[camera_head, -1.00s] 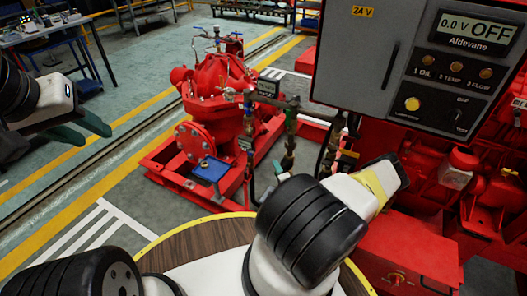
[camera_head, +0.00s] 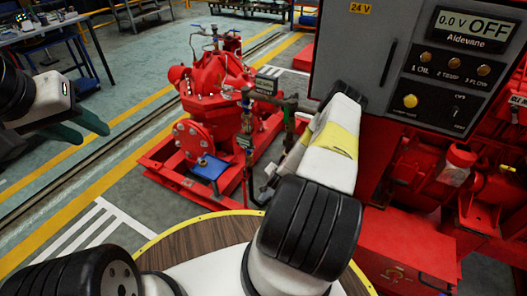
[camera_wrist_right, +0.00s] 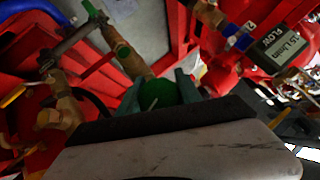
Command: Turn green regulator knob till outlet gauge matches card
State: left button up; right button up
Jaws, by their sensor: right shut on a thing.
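The green regulator knob (camera_wrist_right: 158,95) shows in the right wrist view, between the two green fingers of my right gripper (camera_wrist_right: 160,88), which is shut on it. In the head view my right forearm hides the knob and these fingertips. A dark display marked "L/min FLOW" (camera_wrist_right: 283,45) is at the upper right of the wrist view. A small dark plate (camera_head: 266,85) on the pipework shows in the head view, too small to read. I cannot make out the outlet gauge's reading or the card. My left gripper (camera_head: 85,128) hangs empty at the left, its fingers apart.
A grey control box (camera_head: 370,50) with a display reading "0.0 V OFF" stands right of my right arm. A red pump (camera_head: 215,90) stands on a red base behind the pipework. Brass fittings and pipes (camera_wrist_right: 60,108) crowd around the knob.

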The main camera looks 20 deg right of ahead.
jog(key=shift+s+g, duration=0.1)
jog(key=shift+g, duration=0.2)
jog(key=shift+f, duration=0.1)
dwell(0.3)
jog(key=o, duration=1.4)
jog(key=shift+c, duration=0.2)
jog(key=v, duration=0.7)
jog(key=shift+s+a+r, duration=0.15)
jog(key=shift+s+r, duration=0.1)
